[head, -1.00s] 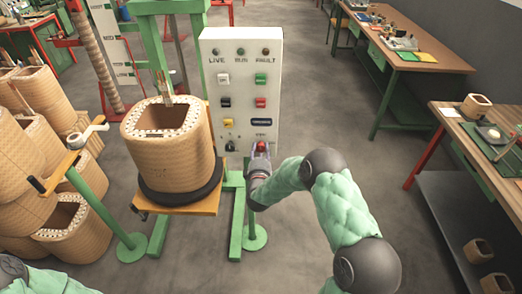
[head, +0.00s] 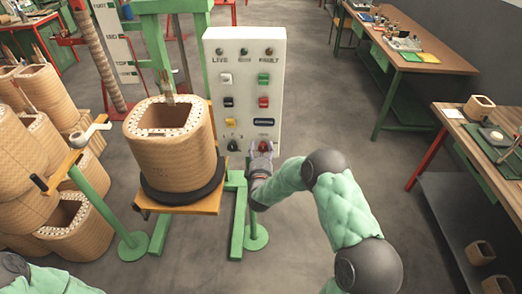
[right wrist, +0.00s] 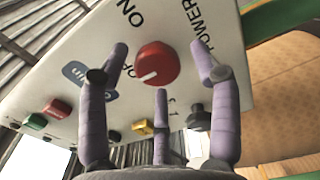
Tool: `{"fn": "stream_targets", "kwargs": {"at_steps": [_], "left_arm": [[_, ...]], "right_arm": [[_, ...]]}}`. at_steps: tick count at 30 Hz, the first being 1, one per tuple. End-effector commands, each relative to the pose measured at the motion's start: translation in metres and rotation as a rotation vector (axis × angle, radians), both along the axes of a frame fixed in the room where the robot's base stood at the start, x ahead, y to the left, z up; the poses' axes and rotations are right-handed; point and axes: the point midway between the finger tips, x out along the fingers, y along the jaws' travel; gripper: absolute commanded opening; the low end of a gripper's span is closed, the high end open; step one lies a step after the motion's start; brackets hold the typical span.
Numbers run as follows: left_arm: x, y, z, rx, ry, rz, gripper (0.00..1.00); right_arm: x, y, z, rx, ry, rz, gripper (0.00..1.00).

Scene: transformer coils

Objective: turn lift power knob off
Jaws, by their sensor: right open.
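The red power knob (head: 263,146) is on the lower right of the white control panel (head: 273,45) in the head view. In the right wrist view the round red knob (right wrist: 157,63) has a white mark pointing to the lower left. "ON" and "POWER" are printed near it, and another label is partly hidden by a finger. My right gripper (head: 262,151) is at the knob. In the right wrist view its purple fingers (right wrist: 159,72) are open, spread around the knob, with visible gaps at the sides. My left gripper is out of view.
A black knob (head: 233,145) sits left of the red one on the panel. A wound coil (head: 172,160) stands on an orange platform just left of the panel. Stacked coils (head: 38,95) fill the far left. Workbenches (head: 440,60) stand at the right, with clear floor between.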

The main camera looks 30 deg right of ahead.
Motion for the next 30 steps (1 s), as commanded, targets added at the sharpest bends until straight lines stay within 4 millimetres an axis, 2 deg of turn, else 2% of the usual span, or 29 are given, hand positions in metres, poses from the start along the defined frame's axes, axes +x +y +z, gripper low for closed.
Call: {"fn": "stream_targets", "kwargs": {"at_steps": [5,18,24,30], "left_arm": [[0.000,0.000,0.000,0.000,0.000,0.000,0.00],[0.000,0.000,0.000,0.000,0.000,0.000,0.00],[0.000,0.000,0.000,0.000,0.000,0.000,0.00],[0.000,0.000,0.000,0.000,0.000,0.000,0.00]], "right_arm": [[-0.015,0.010,0.000,0.001,0.002,0.001,0.64],[-0.083,0.054,0.000,0.001,0.000,0.005,0.64],[-0.098,0.062,0.000,-0.001,-0.002,0.003,0.64],[-0.100,0.063,0.000,-0.001,-0.002,0.003,0.64]]}}
